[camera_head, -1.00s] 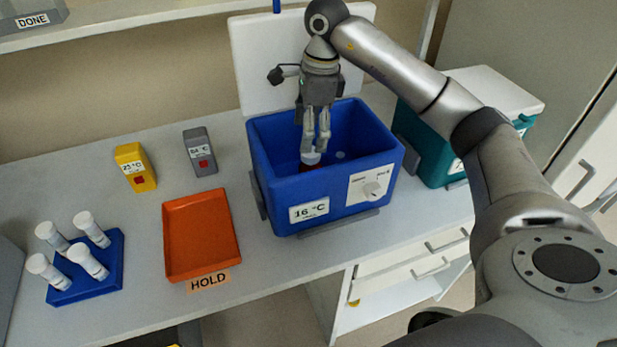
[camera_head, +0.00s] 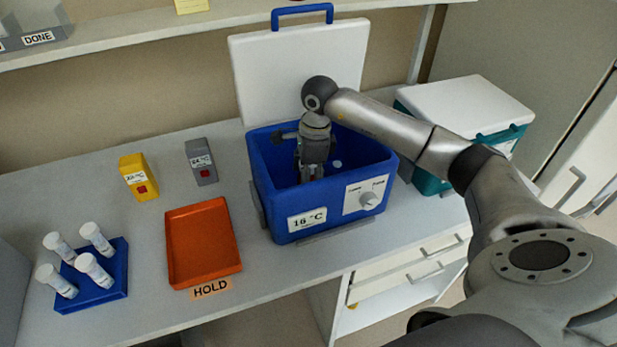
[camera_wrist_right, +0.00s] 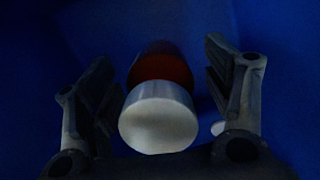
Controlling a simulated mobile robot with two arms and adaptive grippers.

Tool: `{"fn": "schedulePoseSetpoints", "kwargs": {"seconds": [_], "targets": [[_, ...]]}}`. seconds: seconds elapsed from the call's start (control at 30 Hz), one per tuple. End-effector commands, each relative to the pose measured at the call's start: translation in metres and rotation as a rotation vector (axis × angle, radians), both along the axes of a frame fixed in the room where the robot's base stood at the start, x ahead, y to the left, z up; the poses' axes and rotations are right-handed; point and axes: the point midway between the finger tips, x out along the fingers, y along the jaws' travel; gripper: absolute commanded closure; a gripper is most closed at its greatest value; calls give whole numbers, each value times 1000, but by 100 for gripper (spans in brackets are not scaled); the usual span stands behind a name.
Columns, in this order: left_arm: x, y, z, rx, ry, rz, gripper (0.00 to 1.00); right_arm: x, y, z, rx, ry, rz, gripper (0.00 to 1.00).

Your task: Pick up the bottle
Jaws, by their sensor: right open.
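The bottle (camera_wrist_right: 157,112) has a white cap and a dark reddish-brown body. In the right wrist view it stands between the two fingers of my right gripper (camera_wrist_right: 160,100), with a gap visible on each side. In the head view my right gripper (camera_head: 311,180) reaches down inside the open blue cooler (camera_head: 290,225) labelled 16 °C. The cooler wall and my gripper hide the bottle there. My right gripper is open. My left gripper is not in view.
An orange tray (camera_head: 203,245) marked HOLD lies left of the cooler. A blue rack (camera_head: 104,292) holds several white-capped vials. Yellow (camera_head: 138,178) and grey (camera_head: 201,162) devices stand behind. A teal box with a white lid (camera_head: 470,105) stands to the right.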

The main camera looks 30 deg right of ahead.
Motion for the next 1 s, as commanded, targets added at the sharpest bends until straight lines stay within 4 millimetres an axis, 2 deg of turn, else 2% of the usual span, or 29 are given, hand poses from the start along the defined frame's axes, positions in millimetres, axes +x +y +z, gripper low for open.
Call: {"fn": "schedulePoseSetpoints", "kwargs": {"seconds": [0.17, 0.6, 0.87, 1.0], "targets": [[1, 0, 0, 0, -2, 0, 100, 0, 0, -1, 0, 0, 0, 26], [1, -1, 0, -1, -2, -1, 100, 0, 0, 0, 0, -1, 0, 79], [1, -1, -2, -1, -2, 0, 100, 1, 0, 4, 1, -3, 0, 79], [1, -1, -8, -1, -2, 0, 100, 2, 0, 22, 1, -8, -1, 79]]}}
